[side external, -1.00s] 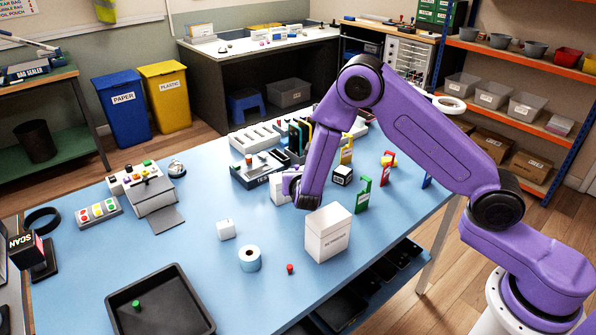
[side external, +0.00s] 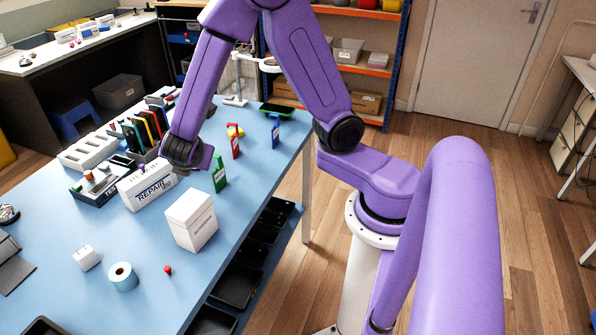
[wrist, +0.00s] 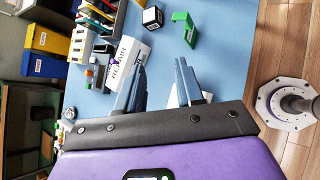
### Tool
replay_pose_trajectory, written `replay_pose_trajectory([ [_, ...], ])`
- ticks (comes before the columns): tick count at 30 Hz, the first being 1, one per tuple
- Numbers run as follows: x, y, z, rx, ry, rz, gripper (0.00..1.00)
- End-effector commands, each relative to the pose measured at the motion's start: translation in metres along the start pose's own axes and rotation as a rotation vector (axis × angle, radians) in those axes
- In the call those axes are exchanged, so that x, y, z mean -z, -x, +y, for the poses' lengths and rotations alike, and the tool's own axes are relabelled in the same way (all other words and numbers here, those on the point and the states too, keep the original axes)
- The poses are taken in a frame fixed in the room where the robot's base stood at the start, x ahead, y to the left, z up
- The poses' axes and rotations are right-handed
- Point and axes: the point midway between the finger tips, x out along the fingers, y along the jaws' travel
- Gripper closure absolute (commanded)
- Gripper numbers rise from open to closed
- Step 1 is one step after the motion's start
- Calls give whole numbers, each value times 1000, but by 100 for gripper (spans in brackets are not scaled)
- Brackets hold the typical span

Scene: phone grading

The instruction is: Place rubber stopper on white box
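The white box (side external: 190,222) stands upright near the table's front edge in the side view. A small red piece (side external: 168,270) with a rounded top is on the table in front of it. A small purple piece (side external: 143,168) shows at the white REPAIR box (side external: 149,188); it also shows in the wrist view (wrist: 119,50). I cannot tell which piece is the rubber stopper. My gripper (side external: 187,163) is above the table by the REPAIR box's right end, behind the white box. In the wrist view, its fingers (wrist: 161,66) are apart with nothing visible between them.
A green stand (side external: 219,174), a red stand (side external: 235,146) and a blue stand (side external: 275,132) are right of my gripper. A small white cube (side external: 87,258) and a tape roll (side external: 122,277) lie at the front left. Open table (side external: 60,200) lies left of the REPAIR box.

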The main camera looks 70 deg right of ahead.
Motion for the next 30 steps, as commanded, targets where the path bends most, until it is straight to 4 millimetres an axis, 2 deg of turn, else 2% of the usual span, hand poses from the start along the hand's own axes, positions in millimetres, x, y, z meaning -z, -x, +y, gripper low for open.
replay_pose_trajectory([
  [3, -11, 29, -40, 101, -169, 117, 63],
  [9, -16, 81, -113, 309, -411, 339, 63],
  [15, -16, 131, -174, 519, -573, 541, 63],
  [18, -17, 148, -193, 593, -613, 602, 63],
  [21, -17, 157, -203, 636, -634, 634, 63],
  [30, -16, 160, -206, 651, -640, 644, 63],
])
